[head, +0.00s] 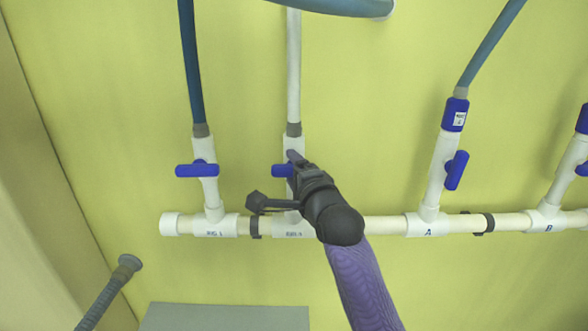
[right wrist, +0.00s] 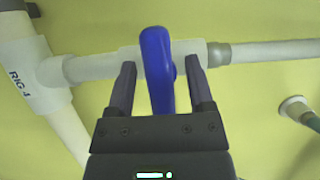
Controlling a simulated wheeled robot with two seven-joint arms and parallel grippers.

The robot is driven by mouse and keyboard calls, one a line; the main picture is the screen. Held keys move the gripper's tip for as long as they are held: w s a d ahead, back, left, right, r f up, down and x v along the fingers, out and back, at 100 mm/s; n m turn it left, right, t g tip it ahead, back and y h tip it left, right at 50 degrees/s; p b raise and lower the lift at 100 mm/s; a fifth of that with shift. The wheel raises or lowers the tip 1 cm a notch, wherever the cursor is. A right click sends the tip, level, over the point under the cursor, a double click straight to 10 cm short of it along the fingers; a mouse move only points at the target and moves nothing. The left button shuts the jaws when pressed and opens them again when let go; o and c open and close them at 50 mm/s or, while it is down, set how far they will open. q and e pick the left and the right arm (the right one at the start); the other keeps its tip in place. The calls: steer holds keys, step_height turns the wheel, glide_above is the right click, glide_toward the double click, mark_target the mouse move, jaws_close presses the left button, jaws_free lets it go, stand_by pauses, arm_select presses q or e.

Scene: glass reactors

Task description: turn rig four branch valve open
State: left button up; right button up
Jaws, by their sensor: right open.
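The rig four branch valve has a blue handle (head: 282,171) on a white vertical branch, above a tee labelled RIG 4 (head: 294,234). My right gripper (head: 294,160) is at this valve in the head view and partly covers it. In the right wrist view the blue handle (right wrist: 157,75) lies crosswise to the white branch pipe (right wrist: 95,67). The two dark fingers of my right gripper (right wrist: 160,65) are apart, one on each side of the handle, with gaps visible. My left gripper is not in view.
A similar blue-handled valve (head: 197,170) stands to the left, its handle crosswise. To the right, valve A's blue handle (head: 456,170) lies roughly along its branch. A horizontal white pipe (head: 384,225) joins the branches. A grey box top (head: 225,318) is below.

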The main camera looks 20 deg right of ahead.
jaws_close()
